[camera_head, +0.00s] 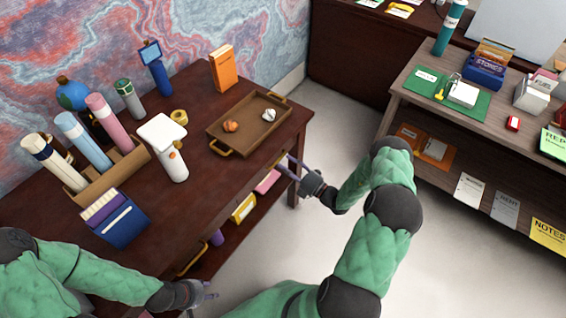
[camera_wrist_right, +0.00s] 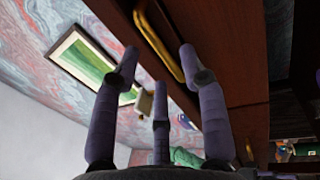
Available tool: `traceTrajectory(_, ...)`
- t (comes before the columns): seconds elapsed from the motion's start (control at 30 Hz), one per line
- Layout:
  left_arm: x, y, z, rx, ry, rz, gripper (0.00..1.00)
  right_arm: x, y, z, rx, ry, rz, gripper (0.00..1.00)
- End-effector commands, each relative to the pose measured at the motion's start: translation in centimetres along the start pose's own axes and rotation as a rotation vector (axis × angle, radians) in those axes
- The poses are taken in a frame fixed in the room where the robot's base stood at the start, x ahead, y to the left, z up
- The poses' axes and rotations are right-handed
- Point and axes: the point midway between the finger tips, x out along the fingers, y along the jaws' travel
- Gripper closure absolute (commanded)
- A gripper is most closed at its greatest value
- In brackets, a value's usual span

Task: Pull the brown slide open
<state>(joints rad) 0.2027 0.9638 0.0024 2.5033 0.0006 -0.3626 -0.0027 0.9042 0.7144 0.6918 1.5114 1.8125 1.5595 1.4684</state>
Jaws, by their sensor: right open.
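The brown slide's front (camera_wrist_right: 225,60) appears in the right wrist view as a dark reddish-brown panel with a curved gold handle (camera_wrist_right: 160,45). My right gripper (camera_wrist_right: 158,62) is open, with its purple fingers spread on either side of the handle in that view; I cannot tell whether they touch it. In the head view, my right gripper (camera_head: 292,168) is beside the desk's right front corner. My left gripper (camera_head: 208,290) is low at the desk's front, near another gold handle (camera_head: 190,262); its finger opening is unclear.
The brown desk (camera_head: 195,200) carries a tray (camera_head: 213,133) with two small lumps, a tube holder, a white device and an orange box (camera_head: 222,68). A yellow box (camera_head: 243,208) sits below the top. Clear floor (camera_head: 345,125) separates it from a shelf unit (camera_head: 490,125).

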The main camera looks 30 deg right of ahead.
Motion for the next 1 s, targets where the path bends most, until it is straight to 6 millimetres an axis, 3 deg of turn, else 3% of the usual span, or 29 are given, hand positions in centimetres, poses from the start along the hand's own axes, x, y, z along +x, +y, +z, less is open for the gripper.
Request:
traceTrajectory(0.2, 0.1, 0.0, 0.0, 0.000, 0.000, 0.000, 0.60, 2.0, 0.0, -0.1, 0.001, 0.002, 0.000, 0.57)
traceTrajectory(0.53, 0.1, 0.0, 0.0, 0.000, 0.000, 0.000, 0.60, 2.3, 0.0, 0.0, 0.000, 0.000, -0.001, 0.57)
traceTrajectory(0.57, 0.1, 0.0, 0.0, 0.000, 0.000, 0.000, 0.60, 2.3, 0.0, 0.0, 0.000, 0.001, -0.001, 0.59)
traceTrajectory(0.7, 0.1, 0.0, 0.0, 0.000, 0.000, 0.000, 0.60, 2.3, 0.0, 0.0, 0.000, 0.001, 0.000, 0.99)
traceTrajectory(1.0, 0.1, 0.0, 0.0, 0.000, 0.000, 0.000, 0.60, 2.1, 0.0, 0.0, 0.001, 0.001, -0.001, 1.00)
